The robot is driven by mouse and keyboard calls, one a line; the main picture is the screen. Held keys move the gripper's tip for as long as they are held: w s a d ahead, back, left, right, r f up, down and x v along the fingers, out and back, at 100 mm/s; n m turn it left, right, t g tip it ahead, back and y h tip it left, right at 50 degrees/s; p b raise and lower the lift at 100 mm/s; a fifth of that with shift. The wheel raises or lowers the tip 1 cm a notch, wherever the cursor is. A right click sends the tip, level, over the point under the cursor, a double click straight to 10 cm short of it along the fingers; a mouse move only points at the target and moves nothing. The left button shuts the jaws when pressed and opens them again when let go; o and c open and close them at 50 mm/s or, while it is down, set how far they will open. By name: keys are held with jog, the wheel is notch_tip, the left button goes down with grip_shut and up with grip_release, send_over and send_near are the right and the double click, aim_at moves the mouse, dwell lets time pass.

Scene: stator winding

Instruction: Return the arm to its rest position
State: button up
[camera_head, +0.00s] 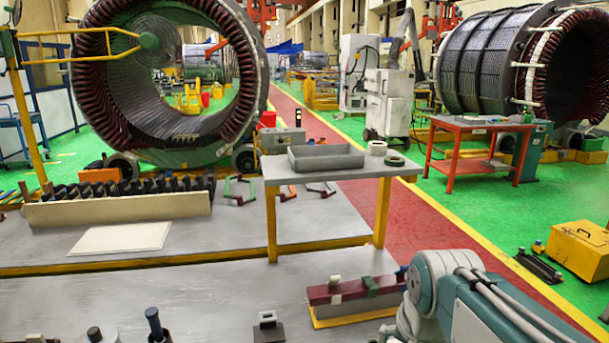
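Part of my arm (450,295) shows at the bottom right, with white and teal links and pale hoses along it. It sits low, just right of a dark red bar on a yellow base (350,295). I cannot tell whether the arm touches the bar. My gripper is not visible in this view.
A grey-topped table (335,172) with yellow legs holds a grey tray (325,157) and tape rolls. A large stator ring (92,85) stands at back left, another (490,65) at back right. A red table (470,124) and a yellow toolbox (580,250) stand right. The red walkway (400,215) is clear.

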jog(key=s+f+n+t, duration=0.1)
jog(key=s+n+t, duration=0.1)
jog(key=s+n, duration=0.4)
jog(key=shift+s+f+n, duration=0.25)
jog(key=shift+s+n, duration=0.15)
jog(key=shift+s, duration=1.05)
